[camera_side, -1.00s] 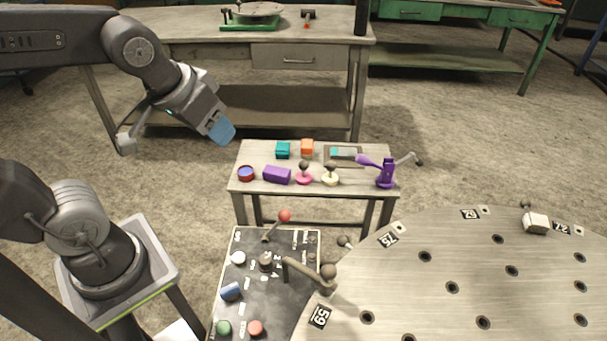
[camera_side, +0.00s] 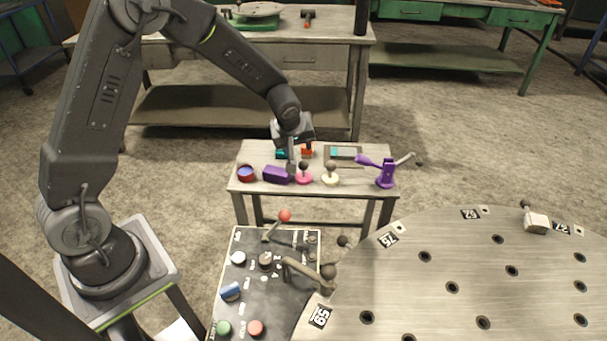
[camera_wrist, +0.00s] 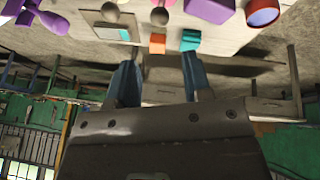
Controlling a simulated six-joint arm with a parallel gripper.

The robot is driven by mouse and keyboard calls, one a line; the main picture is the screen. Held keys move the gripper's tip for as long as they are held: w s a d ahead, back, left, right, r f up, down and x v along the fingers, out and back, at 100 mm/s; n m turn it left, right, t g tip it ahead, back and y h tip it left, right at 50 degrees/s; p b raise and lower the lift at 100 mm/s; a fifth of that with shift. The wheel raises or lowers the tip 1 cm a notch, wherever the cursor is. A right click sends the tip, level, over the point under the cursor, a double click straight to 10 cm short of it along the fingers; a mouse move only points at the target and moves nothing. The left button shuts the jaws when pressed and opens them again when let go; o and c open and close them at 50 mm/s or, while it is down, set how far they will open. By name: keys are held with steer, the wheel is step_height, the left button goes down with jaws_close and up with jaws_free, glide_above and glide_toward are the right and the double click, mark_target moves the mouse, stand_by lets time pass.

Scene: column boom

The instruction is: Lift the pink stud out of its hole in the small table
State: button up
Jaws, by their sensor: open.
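The pink stud (camera_side: 304,180) sits upright in the small table (camera_side: 345,188), with a dark ball knob on top. In the wrist view the pink stud's knob (camera_wrist: 160,16) shows at the upper edge and its base is mostly cut off. My gripper (camera_side: 292,172) is over the table, just left of the stud in the side view, and overlaps part of the purple block. In the wrist view my gripper (camera_wrist: 157,66) has its two blue fingers apart with nothing between them. I cannot tell its exact distance from the stud.
A cream stud (camera_side: 330,179) stands right of the pink one and a purple block (camera_side: 276,174) left. A red-and-blue cup (camera_side: 246,173), orange block (camera_side: 307,153), teal block (camera_wrist: 190,40) and purple lever (camera_side: 385,175) share the tabletop. A control panel (camera_side: 270,300) stands in front.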

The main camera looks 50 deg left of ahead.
mark_target(303, 163)
steer(key=x, duration=0.7)
steer(key=shift+a+f, duration=0.1)
steer(key=shift+w+x, duration=0.1)
steer(key=shift+x, duration=1.45)
steer(key=shift+w+x, duration=0.15)
steer(key=shift+x, duration=1.4)
steer(key=shift+a, duration=0.1)
steer(key=c, duration=0.7)
step_height(303, 163, up, 10)
steer(key=shift+r, duration=0.15)
